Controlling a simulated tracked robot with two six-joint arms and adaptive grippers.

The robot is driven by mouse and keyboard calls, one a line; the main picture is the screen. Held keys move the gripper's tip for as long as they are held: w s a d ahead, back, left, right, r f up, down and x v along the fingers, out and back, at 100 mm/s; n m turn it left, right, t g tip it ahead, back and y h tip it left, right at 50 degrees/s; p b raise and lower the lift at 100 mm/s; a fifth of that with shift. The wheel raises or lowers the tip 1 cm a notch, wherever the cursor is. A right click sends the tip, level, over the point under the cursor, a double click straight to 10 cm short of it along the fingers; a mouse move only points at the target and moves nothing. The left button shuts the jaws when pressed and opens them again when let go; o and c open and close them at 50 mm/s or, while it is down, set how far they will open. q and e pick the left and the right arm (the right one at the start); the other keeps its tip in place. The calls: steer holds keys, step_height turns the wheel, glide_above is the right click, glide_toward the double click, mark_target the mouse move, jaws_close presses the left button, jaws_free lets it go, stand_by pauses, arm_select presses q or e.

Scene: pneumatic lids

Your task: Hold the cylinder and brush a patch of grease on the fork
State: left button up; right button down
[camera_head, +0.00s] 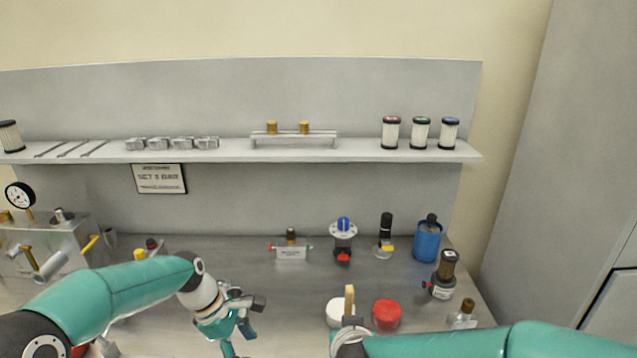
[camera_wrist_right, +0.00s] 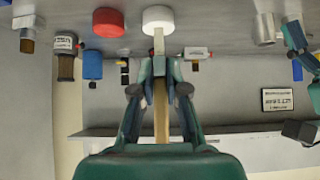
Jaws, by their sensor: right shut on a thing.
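A brush with a wooden handle (camera_head: 349,296) stands up from my right gripper (camera_head: 350,326) at the bottom of the head view. In the right wrist view the handle (camera_wrist_right: 161,112) lies between the fingers of my right gripper (camera_wrist_right: 160,68), which is shut on it. The brush's far end points toward a round white pot (camera_wrist_right: 158,16); I cannot tell if they touch. My left gripper (camera_head: 236,322) hangs over the bench left of the white pot (camera_head: 335,313). Its finger gap is unclear. A grey metal cylinder (camera_wrist_right: 265,29) shows near my left arm in the right wrist view. I cannot make out the fork.
A red-topped pot (camera_head: 386,314) stands right of the white pot. A shelf (camera_head: 230,152) runs above. A gauge block (camera_head: 50,243) stands at left.

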arm_select(q)
steer(key=shift+x, duration=3.55)
steer(key=shift+r, duration=0.1)
steer(key=c, duration=1.1)
steer(key=shift+s+f, duration=0.25)
steer(key=shift+f, duration=0.1)
